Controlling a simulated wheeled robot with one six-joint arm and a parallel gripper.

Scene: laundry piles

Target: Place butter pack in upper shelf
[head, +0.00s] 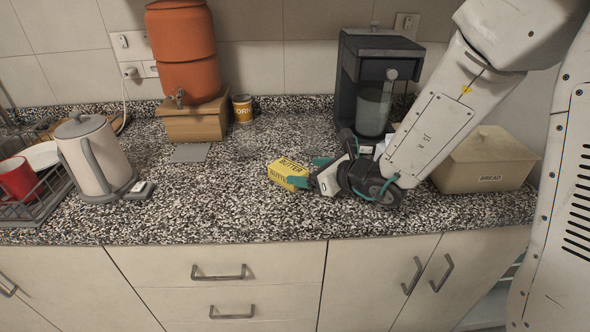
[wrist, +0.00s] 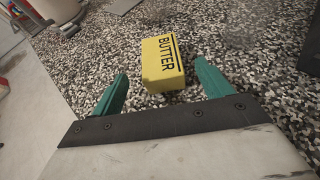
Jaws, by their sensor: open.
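The yellow butter pack (head: 288,172) lies on the speckled countertop (head: 210,215), near the middle. My gripper (head: 310,174) is just to its right, low over the counter, with its green fingers pointing toward the pack. In the wrist view the butter pack (wrist: 162,62) lies ahead of my gripper (wrist: 160,85), roughly centred between the two spread fingertips. The fingers are apart and empty, and the pack's near end is about level with their tips. No upper shelf is in view.
A coffee machine (head: 372,85) stands behind my arm and a bread box (head: 486,160) is to the right. A kettle (head: 95,155), dish rack (head: 40,205) and orange dispenser (head: 183,50) stand left. A corn can (head: 242,109) is at the back. The counter left of the butter is mostly clear.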

